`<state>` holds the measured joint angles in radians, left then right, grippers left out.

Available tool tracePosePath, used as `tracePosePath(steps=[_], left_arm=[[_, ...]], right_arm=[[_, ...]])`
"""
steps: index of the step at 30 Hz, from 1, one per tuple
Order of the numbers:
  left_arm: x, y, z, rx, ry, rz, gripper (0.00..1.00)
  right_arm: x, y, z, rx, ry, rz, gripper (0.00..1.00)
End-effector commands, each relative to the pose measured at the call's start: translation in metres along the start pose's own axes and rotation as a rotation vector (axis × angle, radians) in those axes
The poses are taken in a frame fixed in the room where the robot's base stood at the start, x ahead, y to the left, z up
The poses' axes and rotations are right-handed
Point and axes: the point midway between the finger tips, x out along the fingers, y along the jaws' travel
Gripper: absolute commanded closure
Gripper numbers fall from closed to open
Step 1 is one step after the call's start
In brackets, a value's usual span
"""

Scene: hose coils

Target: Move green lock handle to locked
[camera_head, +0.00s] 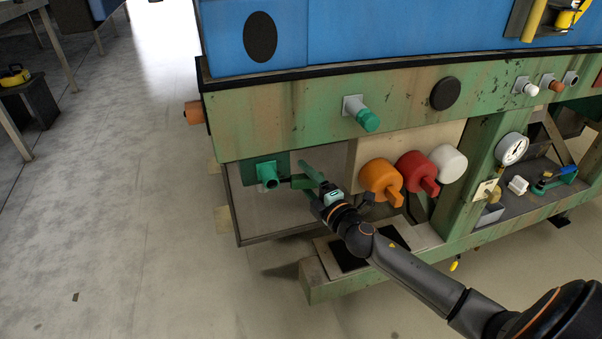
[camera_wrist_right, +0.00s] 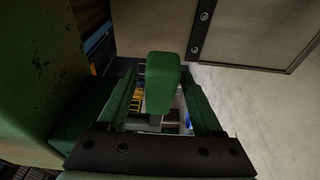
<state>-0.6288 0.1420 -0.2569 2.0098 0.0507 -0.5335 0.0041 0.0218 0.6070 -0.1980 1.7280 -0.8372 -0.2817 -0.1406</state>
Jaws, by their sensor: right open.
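The green lock handle (camera_head: 268,176) sits on a dark green plate at the lower left of the green frame in the head view. In the right wrist view a green block (camera_wrist_right: 162,80), which looks like the handle, stands between my two fingers. My right gripper (camera_head: 303,177) is at the right side of the handle, its fingers pointing left toward it. In the right wrist view the gripper (camera_wrist_right: 161,98) is open, with one finger on each side of the block. I cannot tell whether a finger touches it. My left gripper is not in view.
Orange (camera_head: 380,178), red (camera_head: 414,171) and white (camera_head: 448,162) knobs sit right of my gripper. A teal-tipped fitting (camera_head: 367,119) projects from the beam above. A pressure gauge (camera_head: 513,148) is farther right.

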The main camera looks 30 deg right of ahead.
Motion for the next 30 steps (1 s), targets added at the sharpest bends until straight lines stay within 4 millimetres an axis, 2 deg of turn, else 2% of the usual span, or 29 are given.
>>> tracePosePath(steps=[6,18,30], left_arm=[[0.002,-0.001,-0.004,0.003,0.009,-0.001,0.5],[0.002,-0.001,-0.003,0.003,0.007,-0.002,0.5],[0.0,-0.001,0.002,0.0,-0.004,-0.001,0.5]], right_arm=[[0.02,0.0,0.0,0.001,0.001,0.001,0.32],[0.024,-0.001,0.0,0.001,0.001,-0.001,0.34],[0.024,-0.001,0.0,0.001,0.001,-0.001,0.79]])
